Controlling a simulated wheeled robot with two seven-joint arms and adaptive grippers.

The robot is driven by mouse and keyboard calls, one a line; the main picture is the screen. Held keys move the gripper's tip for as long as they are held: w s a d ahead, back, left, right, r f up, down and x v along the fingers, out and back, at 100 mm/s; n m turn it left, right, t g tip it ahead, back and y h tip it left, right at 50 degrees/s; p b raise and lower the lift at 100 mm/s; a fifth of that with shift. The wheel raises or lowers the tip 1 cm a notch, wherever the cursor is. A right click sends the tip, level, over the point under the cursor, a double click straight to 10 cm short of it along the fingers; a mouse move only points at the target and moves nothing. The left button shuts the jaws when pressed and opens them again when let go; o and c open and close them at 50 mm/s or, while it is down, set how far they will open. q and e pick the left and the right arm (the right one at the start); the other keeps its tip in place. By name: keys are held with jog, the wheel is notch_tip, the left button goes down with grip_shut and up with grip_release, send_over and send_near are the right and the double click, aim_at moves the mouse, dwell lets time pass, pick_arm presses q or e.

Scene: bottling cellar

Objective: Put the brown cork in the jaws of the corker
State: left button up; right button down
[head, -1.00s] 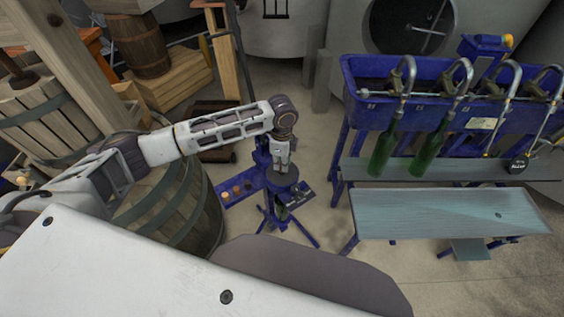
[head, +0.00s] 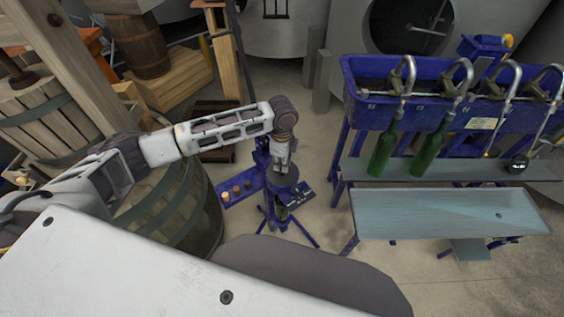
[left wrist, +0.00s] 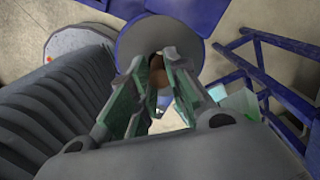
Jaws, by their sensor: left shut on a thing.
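The corker (head: 279,200) is a blue stand on splayed legs with a round grey top, in the middle of the head view. A dark green bottle (head: 281,213) shows low inside its frame. My left gripper (head: 281,169) points down right over the round top. In the left wrist view its two fingers (left wrist: 158,66) are shut on a small brown cork (left wrist: 157,75). The grey round top with a blue rim (left wrist: 130,42) lies just beyond the fingertips. The corker's jaws are hidden, and I cannot tell whether the cork touches them. My right gripper is not in view.
A blue cork tray (head: 229,200) with several corks sits left of the corker, beside a large barrel (head: 192,215). A blue filler (head: 425,110) with two green bottles (head: 384,153) stands to the right. Open floor (head: 322,205) lies between corker and filler.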

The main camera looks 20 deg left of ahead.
pick_arm(q)
jog(key=shift+f, duration=0.25)
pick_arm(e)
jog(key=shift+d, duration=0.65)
pick_arm(q)
jog(key=shift+f, duration=0.15)
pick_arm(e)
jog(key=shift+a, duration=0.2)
pick_arm(q)
jog(key=shift+f, duration=0.25)
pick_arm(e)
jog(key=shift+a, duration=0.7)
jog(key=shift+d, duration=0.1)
pick_arm(q)
jog(key=shift+f, duration=0.25)
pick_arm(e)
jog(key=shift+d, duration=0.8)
